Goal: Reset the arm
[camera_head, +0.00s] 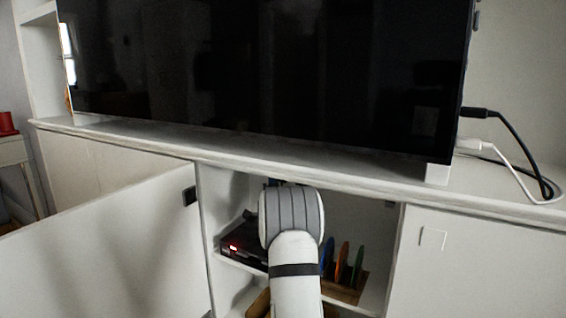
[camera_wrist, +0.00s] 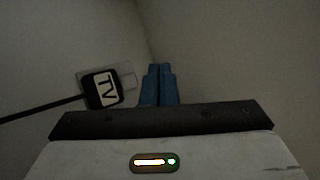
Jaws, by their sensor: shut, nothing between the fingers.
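My arm reaches into the open compartment of the white cabinet (camera_head: 140,133) in the head view and hides part of the shelf. My gripper is hidden there behind my arm. In the wrist view my gripper (camera_wrist: 160,68) shows two blue fingers, close together with nothing between them. A black plug or tag with a white "TV" label (camera_wrist: 105,89) is left of the fingers, at a pale wall plate, with a dark cable running left. I cannot tell whether the fingers touch anything.
An open cabinet door (camera_head: 110,245) stands at left. Inside are a black box with a red light (camera_head: 243,240) and several coloured discs in a rack (camera_head: 343,262). A large TV (camera_head: 270,70) stands on top, with cables (camera_head: 515,140) at right.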

